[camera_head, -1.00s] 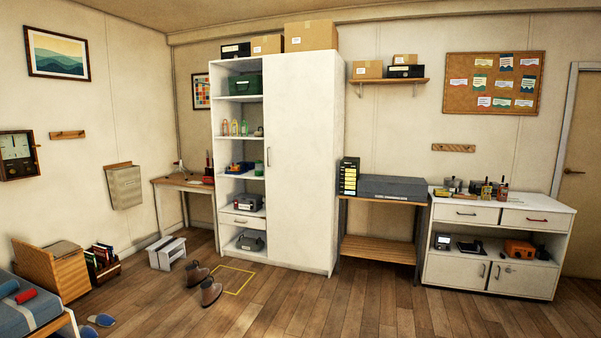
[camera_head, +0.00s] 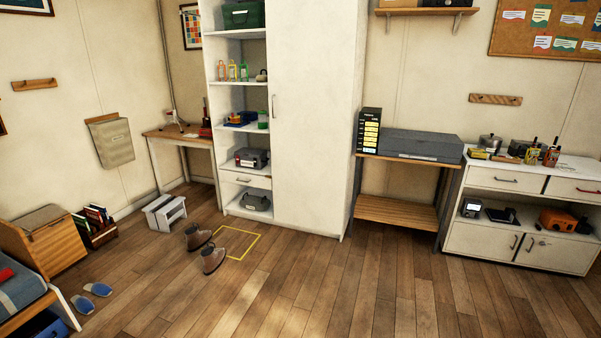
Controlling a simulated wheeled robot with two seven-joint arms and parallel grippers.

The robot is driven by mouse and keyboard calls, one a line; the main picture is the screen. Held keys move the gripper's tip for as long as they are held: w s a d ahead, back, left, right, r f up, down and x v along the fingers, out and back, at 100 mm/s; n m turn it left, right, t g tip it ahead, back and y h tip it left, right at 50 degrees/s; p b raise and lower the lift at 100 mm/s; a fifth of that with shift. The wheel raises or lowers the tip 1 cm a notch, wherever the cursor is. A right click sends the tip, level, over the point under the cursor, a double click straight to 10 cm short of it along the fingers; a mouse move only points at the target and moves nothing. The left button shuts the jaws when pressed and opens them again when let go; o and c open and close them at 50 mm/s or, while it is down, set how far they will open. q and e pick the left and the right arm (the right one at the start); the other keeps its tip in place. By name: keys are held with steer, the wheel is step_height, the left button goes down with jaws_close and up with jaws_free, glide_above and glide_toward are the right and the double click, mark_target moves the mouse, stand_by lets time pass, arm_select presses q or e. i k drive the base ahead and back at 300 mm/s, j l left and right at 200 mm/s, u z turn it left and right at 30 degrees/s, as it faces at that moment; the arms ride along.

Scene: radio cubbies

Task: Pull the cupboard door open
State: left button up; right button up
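The tall white cupboard (camera_head: 315,130) stands against the back wall. Its plain door covers the right part and looks shut. The door's thin vertical handle (camera_head: 273,105) is near the door's left edge. Open shelves (camera_head: 236,85) to the left of the door hold several items. At the right, a low white cabinet (camera_head: 520,215) has two small lower doors, which look shut. Neither of my grippers shows in the head view.
A pair of brown boots (camera_head: 207,250) stands beside a yellow floor outline (camera_head: 238,245) in front of the shelves. A white step stool (camera_head: 165,212) is left of the cupboard. A bench with a grey case (camera_head: 421,146) stands to its right. The middle wooden floor (camera_head: 330,285) is clear.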

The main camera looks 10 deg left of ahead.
mark_target(311, 44)
steer(key=i+u, duration=0.25)
steer(key=i, duration=1.65)
